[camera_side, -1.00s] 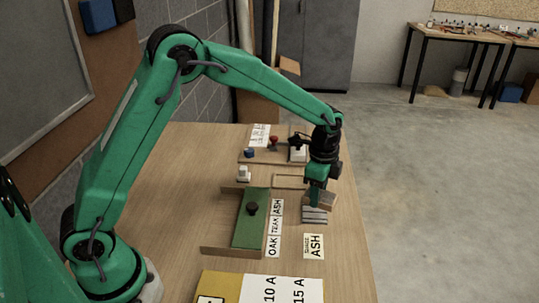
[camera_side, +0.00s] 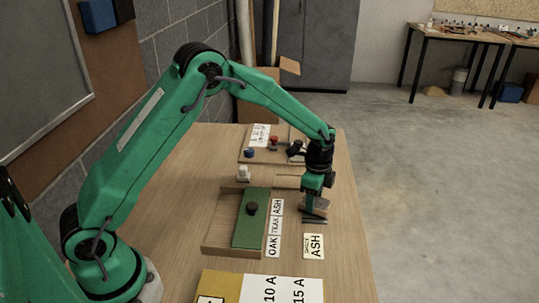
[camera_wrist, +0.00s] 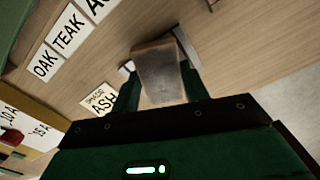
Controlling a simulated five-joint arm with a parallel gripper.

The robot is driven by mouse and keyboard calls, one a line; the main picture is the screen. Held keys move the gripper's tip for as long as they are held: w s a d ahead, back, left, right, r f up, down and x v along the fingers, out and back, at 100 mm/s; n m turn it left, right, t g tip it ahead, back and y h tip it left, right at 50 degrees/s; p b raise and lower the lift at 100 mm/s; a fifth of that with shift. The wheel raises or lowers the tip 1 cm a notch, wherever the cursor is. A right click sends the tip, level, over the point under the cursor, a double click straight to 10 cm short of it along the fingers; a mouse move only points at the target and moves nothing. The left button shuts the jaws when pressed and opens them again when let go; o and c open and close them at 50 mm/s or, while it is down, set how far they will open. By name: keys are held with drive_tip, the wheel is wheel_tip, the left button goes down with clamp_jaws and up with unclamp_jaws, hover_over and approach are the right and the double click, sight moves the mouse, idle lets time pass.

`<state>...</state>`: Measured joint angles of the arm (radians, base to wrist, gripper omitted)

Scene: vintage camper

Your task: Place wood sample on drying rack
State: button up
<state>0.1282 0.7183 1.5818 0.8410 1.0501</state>
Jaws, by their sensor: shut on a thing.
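My gripper (camera_side: 315,198) is shut on a brown wood sample (camera_side: 320,204), low over the right side of the bench. In the wrist view my gripper (camera_wrist: 160,95) has the sample (camera_wrist: 158,72) between its two fingers. The grey slatted drying rack (camera_side: 315,221) is directly beneath the sample and mostly hidden by it and the gripper. In the wrist view, grey rack parts (camera_wrist: 187,48) show at both sides of the sample. I cannot tell whether the sample touches the rack.
A card reading ASH (camera_side: 314,246) lies in front of the rack. OAK, TEAK and ASH labels (camera_side: 274,229) lie to the left, beside a wooden tray (camera_side: 220,223) with a green sliding panel (camera_side: 245,232). A board with coloured knobs (camera_side: 273,155) is behind. The bench edge is close on the right.

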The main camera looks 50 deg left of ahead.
drive_tip(key=shift+f, duration=0.25)
drive_tip(key=o, duration=1)
drive_tip(key=shift+r, duration=0.1)
wheel_tip(320, 180, up, 12)
drive_tip(key=shift+r, duration=0.1)
idle(0.7)
